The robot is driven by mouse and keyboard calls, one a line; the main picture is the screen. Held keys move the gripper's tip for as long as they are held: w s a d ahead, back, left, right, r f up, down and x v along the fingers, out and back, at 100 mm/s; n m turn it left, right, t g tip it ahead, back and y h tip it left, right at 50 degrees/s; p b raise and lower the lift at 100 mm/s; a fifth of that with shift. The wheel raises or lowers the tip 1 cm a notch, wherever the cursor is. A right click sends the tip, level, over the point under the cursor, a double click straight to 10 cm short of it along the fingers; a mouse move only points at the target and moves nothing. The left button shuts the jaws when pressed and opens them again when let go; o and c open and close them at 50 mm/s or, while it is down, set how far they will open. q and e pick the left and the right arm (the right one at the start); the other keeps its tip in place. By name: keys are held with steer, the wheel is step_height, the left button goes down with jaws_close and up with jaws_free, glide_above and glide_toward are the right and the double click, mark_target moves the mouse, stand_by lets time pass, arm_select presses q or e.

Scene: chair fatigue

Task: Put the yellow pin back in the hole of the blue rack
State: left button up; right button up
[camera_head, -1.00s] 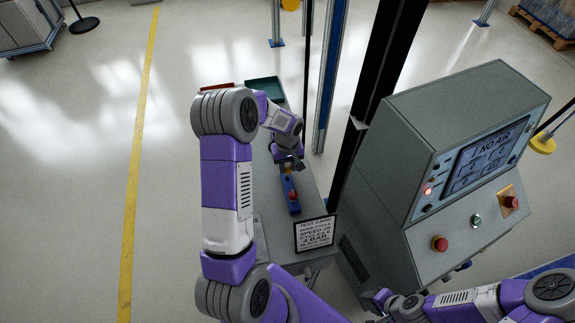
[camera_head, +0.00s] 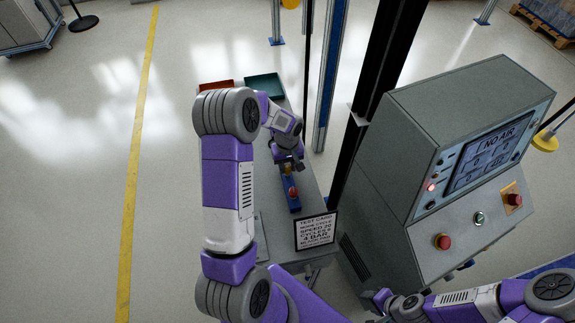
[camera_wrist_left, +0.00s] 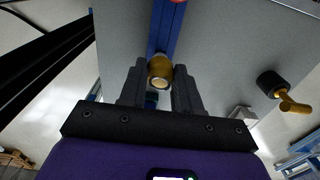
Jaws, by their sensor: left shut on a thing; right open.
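The blue rack (camera_head: 294,206) lies lengthwise on the grey bench in the head view, with a red piece (camera_head: 293,193) on it. My left gripper (camera_head: 287,167) is over the rack's far part, pointing down, shut on the yellow pin (camera_head: 287,171). In the left wrist view the pin (camera_wrist_left: 160,70) sits between the two dark fingers (camera_wrist_left: 159,92), its round end facing the camera. The blue rack (camera_wrist_left: 168,25) runs behind it. Whether the pin's lower end is in a hole is hidden. My right gripper (camera_head: 379,299) is open and empty, low beside the console.
A sign card (camera_head: 315,232) stands at the bench's near end. A red tray (camera_head: 216,85) and a green tray (camera_head: 264,86) are at its far end. A grey console (camera_head: 420,150) reading "NO AIR" and a black post (camera_head: 385,70) stand close on the right.

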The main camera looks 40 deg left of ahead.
mark_target(287, 168)
arm_select(q)
steer(key=shift+f+b, duration=0.55)
steer(key=shift+f, duration=0.15)
steer(key=o, duration=1)
steer(key=shift+o, duration=0.2)
steer(key=shift+r, duration=0.15)
step_height(287, 168, up, 7)
steer(key=shift+r+p, duration=0.2)
steer(key=shift+p, duration=0.3)
